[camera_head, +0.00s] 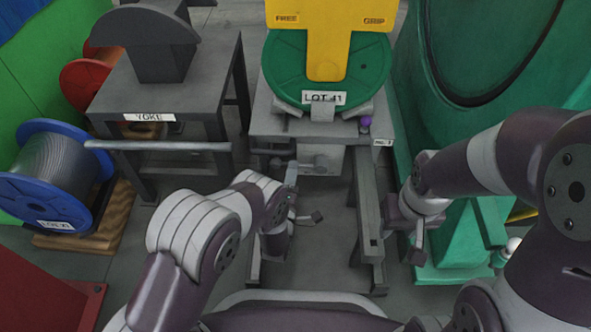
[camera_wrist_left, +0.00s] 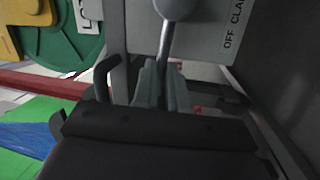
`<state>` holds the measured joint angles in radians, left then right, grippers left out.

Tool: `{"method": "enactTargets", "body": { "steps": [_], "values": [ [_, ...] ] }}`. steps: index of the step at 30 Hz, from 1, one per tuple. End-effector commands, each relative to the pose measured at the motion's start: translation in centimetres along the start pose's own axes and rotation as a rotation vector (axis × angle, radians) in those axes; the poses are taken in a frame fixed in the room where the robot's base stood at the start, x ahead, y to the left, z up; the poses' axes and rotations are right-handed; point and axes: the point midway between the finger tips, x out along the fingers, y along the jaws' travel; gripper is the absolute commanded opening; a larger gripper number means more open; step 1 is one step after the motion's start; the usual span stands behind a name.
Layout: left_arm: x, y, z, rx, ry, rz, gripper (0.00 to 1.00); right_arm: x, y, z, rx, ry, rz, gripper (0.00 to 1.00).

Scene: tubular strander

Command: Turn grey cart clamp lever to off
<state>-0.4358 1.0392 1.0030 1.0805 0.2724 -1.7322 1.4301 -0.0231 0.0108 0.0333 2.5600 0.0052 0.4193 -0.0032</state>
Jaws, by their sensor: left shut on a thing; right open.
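The grey cart (camera_head: 262,120) stands at the centre of the head view and bears a green reel (camera_head: 285,70) labelled LOT 41. The clamp lever (camera_wrist_left: 165,42) has a rounded grey knob and a thin shaft, in front of a pale panel marked "OFF CLA…", the rest cut off. In the head view a pale upright piece (camera_head: 291,172), probably its knob, shows below the cart top. My left gripper (camera_wrist_left: 158,85) is shut on the lever shaft below the knob. The exact contact is partly hidden by the fingers. My right gripper (camera_head: 419,240) is open and empty, right of the cart.
A dark table labelled YOKE (camera_head: 115,95) and a blue-flanged wire reel (camera_head: 50,175) stand on the left. A large green machine (camera_head: 490,60) stands close on the right. A yellow FREE/GRIP plate (camera_head: 327,40) rises over the reel. Cart rails (camera_head: 367,215) run forward.

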Motion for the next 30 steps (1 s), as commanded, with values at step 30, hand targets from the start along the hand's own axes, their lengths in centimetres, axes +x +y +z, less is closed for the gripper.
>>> {"method": "enactTargets", "body": {
  "steps": [30],
  "values": [
    [-0.5, -2.9, 0.8, -0.376, 0.075, 0.047, 0.00, 2.1, 0.0, 0.2, 0.000, 0.000, 0.000, 0.43]
  ]
}}
